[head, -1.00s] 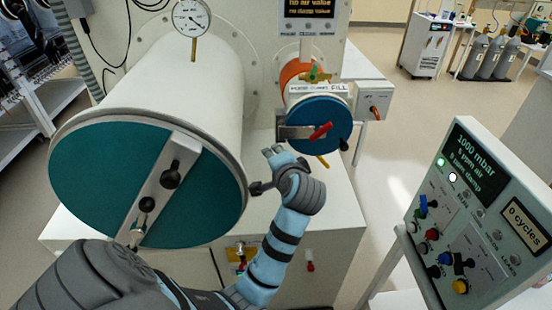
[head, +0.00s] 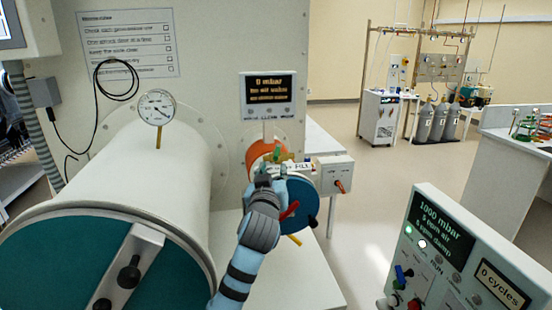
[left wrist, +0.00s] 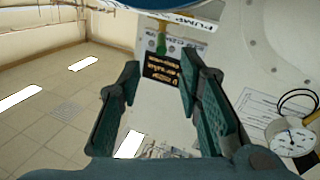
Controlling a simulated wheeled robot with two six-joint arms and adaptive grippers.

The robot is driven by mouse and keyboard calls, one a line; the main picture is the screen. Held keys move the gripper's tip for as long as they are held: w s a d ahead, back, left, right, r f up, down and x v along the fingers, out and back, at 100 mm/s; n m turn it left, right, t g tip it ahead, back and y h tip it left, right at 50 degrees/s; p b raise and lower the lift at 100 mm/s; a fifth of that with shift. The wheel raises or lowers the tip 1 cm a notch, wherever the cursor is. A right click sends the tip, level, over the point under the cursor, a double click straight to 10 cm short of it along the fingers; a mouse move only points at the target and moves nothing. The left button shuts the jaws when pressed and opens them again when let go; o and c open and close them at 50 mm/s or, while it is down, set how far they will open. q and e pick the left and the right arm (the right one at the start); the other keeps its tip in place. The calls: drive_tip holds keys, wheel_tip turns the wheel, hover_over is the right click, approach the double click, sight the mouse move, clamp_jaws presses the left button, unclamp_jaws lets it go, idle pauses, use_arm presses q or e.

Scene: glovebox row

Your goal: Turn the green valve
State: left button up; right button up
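The green valve (head: 277,153) has a small green handle above the orange and blue small antechamber, next to a white label plate. My left gripper (head: 263,172) is just in front of the valve and partly covers the label and the chamber. In the left wrist view the valve's green handle (left wrist: 161,42) shows ahead, near the line of the gap between the fingers. The left gripper's fingers (left wrist: 160,72) are spread open, with nothing between them and no visible contact with the handle. My right gripper is not in view.
The small chamber's blue door (head: 303,203) has a red handle (head: 290,210). A display reading 0 mbar (head: 269,92) is above the valve. The large white cylinder (head: 155,185) with a gauge (head: 157,107) is at left. A control panel (head: 465,260) stands at lower right.

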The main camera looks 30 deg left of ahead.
sight(276, 155)
use_arm(q)
drive_tip(key=p+x, duration=0.1)
drive_tip(key=x, duration=0.8)
drive_tip(key=shift+a, duration=0.15)
drive_tip(key=shift+f, duration=0.1)
clamp_jaws()
